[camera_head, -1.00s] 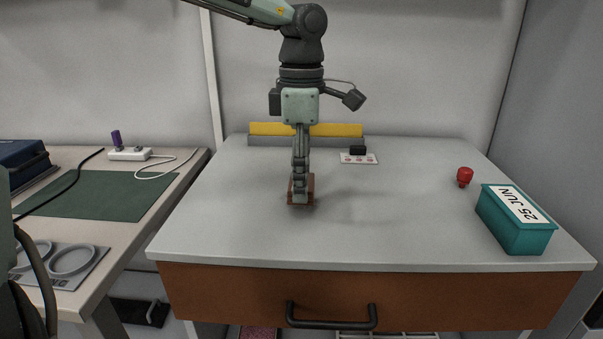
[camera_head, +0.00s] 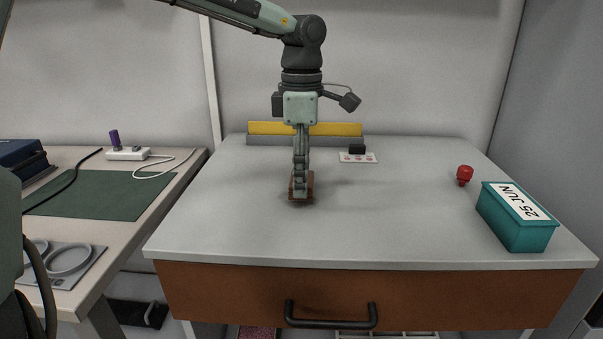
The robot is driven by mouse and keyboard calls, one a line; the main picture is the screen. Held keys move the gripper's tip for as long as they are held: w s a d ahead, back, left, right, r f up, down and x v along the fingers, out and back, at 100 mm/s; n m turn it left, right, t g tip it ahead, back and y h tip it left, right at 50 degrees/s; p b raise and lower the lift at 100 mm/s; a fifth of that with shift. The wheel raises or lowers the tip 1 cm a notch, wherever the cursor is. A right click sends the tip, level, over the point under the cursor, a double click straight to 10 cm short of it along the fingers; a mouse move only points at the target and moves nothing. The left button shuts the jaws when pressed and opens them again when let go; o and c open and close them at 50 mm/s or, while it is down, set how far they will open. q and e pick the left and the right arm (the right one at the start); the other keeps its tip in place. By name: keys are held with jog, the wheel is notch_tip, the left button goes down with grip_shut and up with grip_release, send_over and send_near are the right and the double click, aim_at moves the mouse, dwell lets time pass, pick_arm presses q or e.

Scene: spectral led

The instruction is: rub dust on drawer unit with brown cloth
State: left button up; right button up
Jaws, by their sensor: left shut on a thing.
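The drawer unit (camera_head: 220,225) has a light grey top and a brown front with a black handle. My left gripper (camera_head: 300,194) points straight down at the middle of the top and is shut on the brown cloth (camera_head: 309,190), a small folded piece. The cloth appears to be down on the surface; its contact side is hidden. A faint grey dust smudge (camera_head: 350,192) shows on the top just right of the cloth. My right gripper is not in view.
A teal box (camera_head: 518,235) labelled 25 JUN and a red knob-like object (camera_head: 464,175) stand at the right. A yellow-and-grey bar (camera_head: 345,130) and a small card with a black block (camera_head: 358,155) lie at the back. A desk with a green mat (camera_head: 105,195) is at left.

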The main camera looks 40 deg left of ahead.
aim_at(300, 208)
pick_arm(q)
jog(key=shift+s, duration=0.1)
jog(key=shift+s+d+b, duration=0.3)
jog(key=shift+s, duration=0.05)
jog(key=shift+s+d, duration=0.2)
jog(key=shift+s, duration=0.15)
jog(key=shift+f+b, duration=0.6)
jog(key=shift+b, duration=0.05)
jog(key=shift+r, duration=0.1)
jog(key=shift+s+d+f+b, duration=0.2)
jog(key=shift+s+d+b, duration=0.1)
jog(key=shift+s, duration=0.1)
jog(key=shift+s+d+f, duration=0.1)
jog(key=shift+s+d, duration=0.1)
jog(key=shift+s, duration=0.3)
